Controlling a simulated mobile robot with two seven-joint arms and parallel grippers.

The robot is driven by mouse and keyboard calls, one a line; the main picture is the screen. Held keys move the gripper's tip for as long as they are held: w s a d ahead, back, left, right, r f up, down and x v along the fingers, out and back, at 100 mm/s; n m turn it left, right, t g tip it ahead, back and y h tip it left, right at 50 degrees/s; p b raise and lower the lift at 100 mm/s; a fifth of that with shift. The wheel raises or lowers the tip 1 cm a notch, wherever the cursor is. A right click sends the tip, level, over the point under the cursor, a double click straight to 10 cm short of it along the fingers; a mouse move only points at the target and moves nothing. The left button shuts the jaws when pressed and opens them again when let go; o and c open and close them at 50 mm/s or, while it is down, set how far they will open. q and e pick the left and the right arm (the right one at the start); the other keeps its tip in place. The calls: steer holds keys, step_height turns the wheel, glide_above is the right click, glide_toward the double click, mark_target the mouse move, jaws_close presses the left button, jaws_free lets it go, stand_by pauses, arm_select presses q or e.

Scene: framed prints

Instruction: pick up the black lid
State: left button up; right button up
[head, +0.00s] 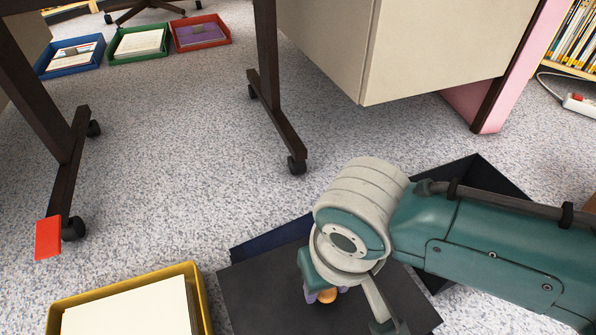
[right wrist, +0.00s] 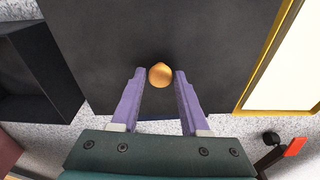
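The black lid (head: 255,290) is a flat dark panel with a round golden knob (head: 327,296). It lies over a dark blue box or tray (head: 270,240), whose edge shows behind it. The lid (right wrist: 110,40) fills the middle of the right wrist view, with the knob (right wrist: 160,75) near centre. My right gripper (right wrist: 160,73) has two purple fingers, one on each side of the knob. They are apart, with narrow gaps to the knob; contact is not clear. In the head view my right wrist partly hides the gripper and lid. My left gripper is not in view.
A yellow tray with white paper (head: 203,300) stands left of the lid. An open black tray (head: 487,172) lies behind my right arm. Desk legs on casters (head: 270,90) and a beige cabinet (head: 400,50) stand beyond. Carpet between the desk legs is clear.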

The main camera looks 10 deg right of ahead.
jaws_close()
stand_by(0.4)
